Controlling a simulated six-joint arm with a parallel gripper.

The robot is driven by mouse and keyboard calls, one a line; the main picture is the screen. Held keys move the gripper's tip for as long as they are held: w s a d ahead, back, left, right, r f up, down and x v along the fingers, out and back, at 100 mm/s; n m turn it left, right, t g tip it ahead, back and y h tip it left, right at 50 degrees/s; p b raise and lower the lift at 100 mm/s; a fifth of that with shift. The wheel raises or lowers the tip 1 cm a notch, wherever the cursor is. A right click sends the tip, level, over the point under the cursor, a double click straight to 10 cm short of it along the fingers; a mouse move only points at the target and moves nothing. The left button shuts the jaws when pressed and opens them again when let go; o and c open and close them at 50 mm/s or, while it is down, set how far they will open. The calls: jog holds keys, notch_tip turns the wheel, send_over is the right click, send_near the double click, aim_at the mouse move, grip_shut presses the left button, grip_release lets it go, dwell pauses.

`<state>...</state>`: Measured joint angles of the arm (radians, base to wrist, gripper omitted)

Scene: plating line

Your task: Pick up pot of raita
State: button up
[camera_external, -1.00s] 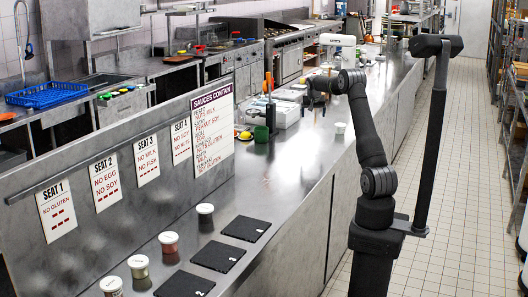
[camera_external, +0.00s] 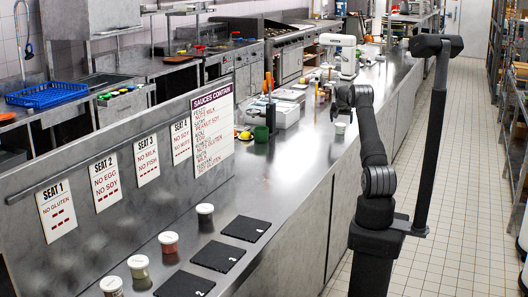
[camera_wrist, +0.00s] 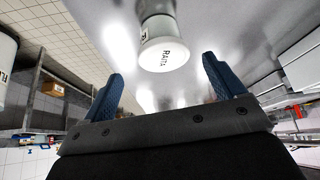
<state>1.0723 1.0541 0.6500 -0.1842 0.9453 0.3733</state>
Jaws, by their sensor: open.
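The pot of raita (camera_wrist: 160,30) shows in the wrist view with a white lid lettered RAITA. Its lid lies in the gap between my two blue fingers, ahead of the palm; I see no contact. My gripper (camera_wrist: 163,68) is open and empty. In the external view a small white-lidded pot (camera_external: 340,128) stands on the steel counter (camera_external: 285,165), and my gripper (camera_external: 340,108) is just above it. The label cannot be read there.
White-lidded pots of sauce (camera_external: 168,241) stand in a row at the near left, beside black numbered mats (camera_external: 215,256). A green cup (camera_external: 261,134) and a white box (camera_external: 287,112) stand left of my gripper.

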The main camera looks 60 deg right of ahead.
aim_at(341, 124)
jog(key=shift+w+x, duration=0.15)
jog(key=shift+x, duration=1.55)
jog(key=shift+w+x, duration=0.1)
jog(key=shift+x, duration=1.6)
jog(key=shift+c, duration=0.5)
jog(key=c, duration=1)
